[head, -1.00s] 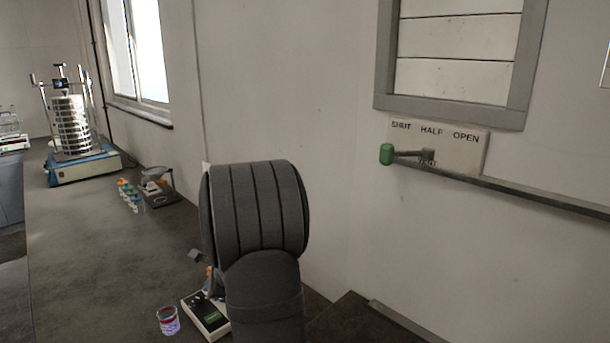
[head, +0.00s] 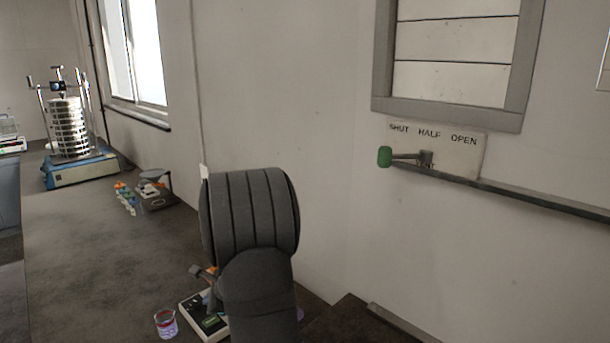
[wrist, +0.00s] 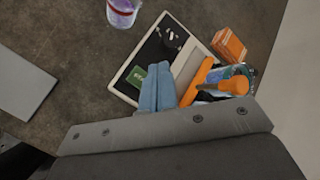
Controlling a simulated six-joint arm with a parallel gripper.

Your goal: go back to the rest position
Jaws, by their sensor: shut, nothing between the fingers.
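My gripper (wrist: 158,90) shows in the wrist view as two pale blue fingers lying side by side, shut and empty. They appear over the edge of a small white-and-black instrument with a green display (wrist: 137,77), but I cannot tell the height between them. In the head view my dark grey arm covers much of the lower middle and most of my gripper. The same instrument (head: 211,321) shows partly behind my arm at the bench's front.
A cup with red and purple colours (head: 166,324) stands beside the instrument. An orange-handled tool (wrist: 228,86) and orange block (wrist: 229,45) lie close to my fingers. The sieve shaker (head: 68,130) stands far left. A green-knobbed lever (head: 385,157) is on the right wall.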

